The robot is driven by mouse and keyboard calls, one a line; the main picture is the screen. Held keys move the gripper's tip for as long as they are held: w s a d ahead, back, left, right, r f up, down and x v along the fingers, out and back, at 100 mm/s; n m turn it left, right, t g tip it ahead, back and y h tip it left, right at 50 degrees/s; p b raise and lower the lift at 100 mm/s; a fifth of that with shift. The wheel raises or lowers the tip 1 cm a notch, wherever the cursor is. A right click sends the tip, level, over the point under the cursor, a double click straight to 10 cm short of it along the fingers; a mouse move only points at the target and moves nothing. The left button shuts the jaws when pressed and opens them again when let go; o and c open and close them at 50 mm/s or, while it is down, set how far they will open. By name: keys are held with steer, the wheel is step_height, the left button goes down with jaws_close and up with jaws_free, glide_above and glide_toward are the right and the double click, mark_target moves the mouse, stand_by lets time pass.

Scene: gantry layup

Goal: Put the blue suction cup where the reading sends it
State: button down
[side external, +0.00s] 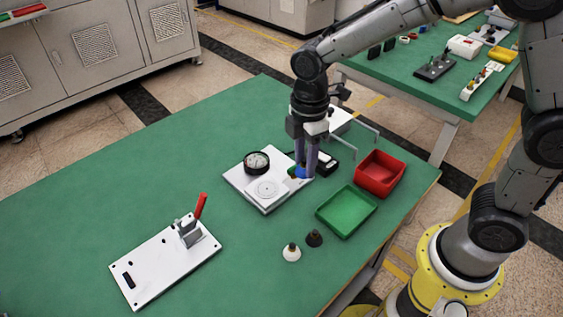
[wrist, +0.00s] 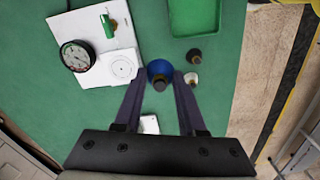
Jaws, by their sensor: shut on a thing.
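The blue suction cup (wrist: 158,69) is between the fingertips of my gripper (wrist: 160,78), which is shut on it. In the side external view my gripper (side external: 304,170) points down at the right edge of a white plate (side external: 237,178), with the blue cup (side external: 301,173) partly hidden by the fingers. I cannot tell its height. The plate carries a round dial gauge (side external: 256,162), also in the wrist view (wrist: 76,56), and a round white disc (side external: 267,190). The gauge's reading is too small to tell. A green tray (side external: 346,212) and a red bin (side external: 381,174) stand to the right.
A black suction cup (side external: 314,238) and a white one (side external: 291,252) stand in front of the green tray. A white board (side external: 160,265) with a red-handled clamp (side external: 200,207) lies front left. A dark device (side external: 325,162) sits behind my gripper. The left of the green table is clear.

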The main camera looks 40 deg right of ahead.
steer(key=s+d+m, duration=0.8)
steer(key=s+d, duration=0.9)
steer(key=s, duration=0.3)
glide_above(378, 179)
steer(key=f, duration=1)
steer(key=shift+s+a, duration=0.1)
steer(key=shift+s, duration=0.1)
steer(key=shift+w+f, duration=0.2)
steer(key=shift+f, duration=1.55)
steer(key=shift+f, duration=0.1)
steer(key=shift+c, duration=2.4)
jaws_free()
